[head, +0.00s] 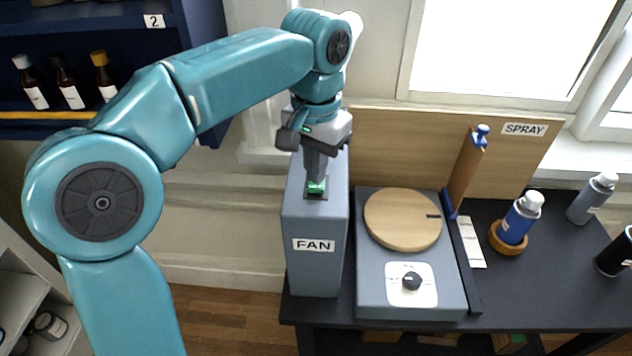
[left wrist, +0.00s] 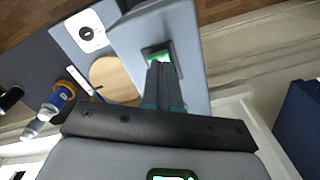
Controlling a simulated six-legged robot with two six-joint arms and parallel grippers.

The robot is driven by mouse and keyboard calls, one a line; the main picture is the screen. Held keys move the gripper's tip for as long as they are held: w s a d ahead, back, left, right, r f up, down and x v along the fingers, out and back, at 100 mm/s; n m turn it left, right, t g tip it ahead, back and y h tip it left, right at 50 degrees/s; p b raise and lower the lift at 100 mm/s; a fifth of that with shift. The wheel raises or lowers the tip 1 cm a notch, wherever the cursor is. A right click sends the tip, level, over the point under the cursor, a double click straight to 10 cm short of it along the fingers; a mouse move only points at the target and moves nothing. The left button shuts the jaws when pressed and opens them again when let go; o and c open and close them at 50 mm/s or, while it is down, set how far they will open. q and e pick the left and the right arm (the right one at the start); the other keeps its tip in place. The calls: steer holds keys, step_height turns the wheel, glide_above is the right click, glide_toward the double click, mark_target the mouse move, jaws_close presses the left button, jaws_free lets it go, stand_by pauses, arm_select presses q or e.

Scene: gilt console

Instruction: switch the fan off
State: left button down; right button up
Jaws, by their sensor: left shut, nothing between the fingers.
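The fan box (head: 314,262) is a tall grey-blue housing labelled FAN, standing at the left end of the dark table. On its top is a small green switch (head: 317,186) in a dark frame. My left gripper (head: 316,178) points down, shut and empty, with its fingertips at the switch, touching it or just above it. In the left wrist view the fingers (left wrist: 162,72) cover part of the green switch (left wrist: 156,56), so which way it is tipped cannot be told. The fan box (left wrist: 190,70) also shows there. My right gripper is not in view.
Right of the fan box is a grey unit (head: 375,290) with a round wooden disc (head: 402,219) and a black knob (head: 411,281). A blue spray bottle (head: 519,218) stands in a wooden ring farther right. A dark blue shelf (head: 205,30) with bottles is at left.

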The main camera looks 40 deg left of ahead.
mark_target(315, 187)
arm_select(q)
steer(key=shift+f+b, duration=0.7)
steer(key=shift+f, duration=0.3)
stand_by(0.3)
step_height(315, 187, up, 2)
steer(key=shift+p, duration=1.1)
steer(key=shift+r+p, duration=0.75)
steer(key=shift+r, duration=0.05)
step_height(315, 187, up, 3)
steer(key=p, duration=0.3)
steer(key=shift+f, duration=0.1)
steer(key=shift+r+p, duration=0.35)
steer(key=shift+r, duration=0.05)
steer(key=shift+f, duration=0.15)
steer(key=shift+s, duration=0.2)
